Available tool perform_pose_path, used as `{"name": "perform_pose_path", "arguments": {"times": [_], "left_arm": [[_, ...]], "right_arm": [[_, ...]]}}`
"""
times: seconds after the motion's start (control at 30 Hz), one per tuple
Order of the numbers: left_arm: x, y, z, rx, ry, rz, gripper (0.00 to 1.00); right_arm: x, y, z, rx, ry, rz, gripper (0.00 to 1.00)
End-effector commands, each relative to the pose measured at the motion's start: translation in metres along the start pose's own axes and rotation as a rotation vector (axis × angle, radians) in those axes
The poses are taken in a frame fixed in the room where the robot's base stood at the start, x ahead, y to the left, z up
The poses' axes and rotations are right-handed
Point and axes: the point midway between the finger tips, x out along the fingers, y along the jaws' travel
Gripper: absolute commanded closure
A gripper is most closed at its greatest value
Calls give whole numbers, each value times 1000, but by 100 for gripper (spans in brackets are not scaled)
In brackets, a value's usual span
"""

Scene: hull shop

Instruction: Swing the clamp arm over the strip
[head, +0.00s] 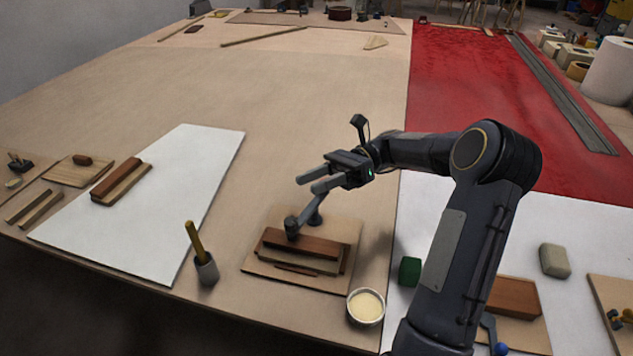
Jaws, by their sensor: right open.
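The clamp arm (306,216) is a short dark grey bar on a wooden base board (345,230), with its pivot post behind the strip. Its round end (292,228) lies over the left end of the reddish-brown strip (312,245), which sits on a paler wood block (300,261). I cannot tell whether the end presses on the strip. My right gripper (305,185) is open and empty, its two fingers pointing left. My left gripper is not in view.
A white bowl of cream paste (365,307) stands at the board's front right corner. A grey pot with a yellow-handled brush (206,268) stands to the left. A green block (409,271) lies beside my right arm. The tan table behind the clamp is clear.

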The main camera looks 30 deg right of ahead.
Motion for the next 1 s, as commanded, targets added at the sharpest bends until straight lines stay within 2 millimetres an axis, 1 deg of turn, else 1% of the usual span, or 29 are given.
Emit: {"name": "perform_pose_path", "arguments": {"times": [0.03,0.13,0.47,0.57,0.63,0.73,0.8,0.87,0.9,1.0], "left_arm": [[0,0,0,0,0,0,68],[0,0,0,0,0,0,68],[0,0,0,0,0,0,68],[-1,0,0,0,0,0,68],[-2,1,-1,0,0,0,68],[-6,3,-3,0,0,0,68],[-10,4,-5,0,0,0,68],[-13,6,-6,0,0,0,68],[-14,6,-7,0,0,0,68],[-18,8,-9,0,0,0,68]], "right_arm": [[3,5,1,0,0,-1,56],[7,12,2,-1,0,-1,56],[9,14,2,-1,-1,-1,56],[11,13,1,0,16,7,69],[18,11,-3,0,68,29,78],[36,4,-16,-3,232,91,91],[49,-3,-30,-14,402,148,100],[57,-10,-43,-33,564,196,100],[60,-15,-49,-49,672,225,100],[64,-29,-59,-100,927,288,100]]}}
